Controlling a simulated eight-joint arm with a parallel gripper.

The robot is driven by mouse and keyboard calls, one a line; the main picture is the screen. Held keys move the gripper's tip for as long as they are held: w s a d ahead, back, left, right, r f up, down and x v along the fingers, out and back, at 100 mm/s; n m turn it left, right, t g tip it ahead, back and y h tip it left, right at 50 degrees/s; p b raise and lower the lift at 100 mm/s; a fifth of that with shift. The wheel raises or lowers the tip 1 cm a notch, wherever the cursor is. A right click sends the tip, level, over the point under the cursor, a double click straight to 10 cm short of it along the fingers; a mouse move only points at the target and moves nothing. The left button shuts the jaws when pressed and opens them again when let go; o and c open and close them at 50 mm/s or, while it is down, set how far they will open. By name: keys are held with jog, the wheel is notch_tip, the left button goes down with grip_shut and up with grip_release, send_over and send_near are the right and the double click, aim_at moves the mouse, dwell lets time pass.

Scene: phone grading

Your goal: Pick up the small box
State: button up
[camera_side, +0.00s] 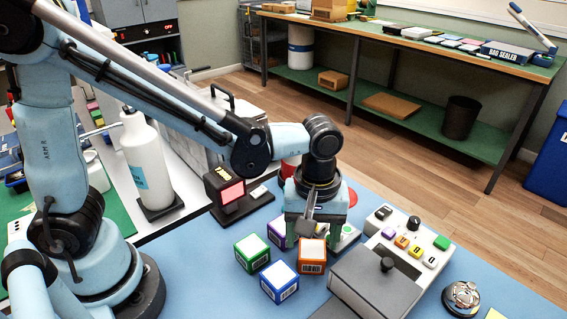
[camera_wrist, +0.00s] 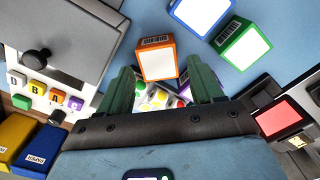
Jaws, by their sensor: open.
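Several small boxes with white tops and coloured edges sit close together on the blue mat (camera_side: 215,285); the task does not say which one. They are an orange box (camera_side: 312,257), a blue box (camera_side: 279,283), a green box (camera_side: 252,253) and a purple box (camera_side: 277,231). The wrist view shows the orange box (camera_wrist: 156,62), blue box (camera_wrist: 203,14) and green box (camera_wrist: 243,43); the purple box (camera_wrist: 185,91) is partly hidden by a finger. My gripper (camera_side: 314,228) is open and empty, pointing down just behind the orange box. Its green fingers (camera_wrist: 163,84) are spread in the wrist view.
A grey box with a black knob (camera_side: 375,280) and a lettered button panel (camera_side: 410,240) stand to the right. A red-screened device (camera_side: 229,190) and a white bottle (camera_side: 146,160) stand to the left. A pad with coloured spots (camera_wrist: 153,98) lies beneath the fingers. The front mat is clear.

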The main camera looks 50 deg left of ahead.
aim_at(313, 249)
jog(key=shift+w+f, duration=0.15)
jog(key=shift+f, duration=1.2)
jog(key=shift+w+f, duration=0.15)
jog(key=shift+f, duration=1.15)
jog(key=shift+c, duration=0.2)
jog(key=c, duration=0.7)
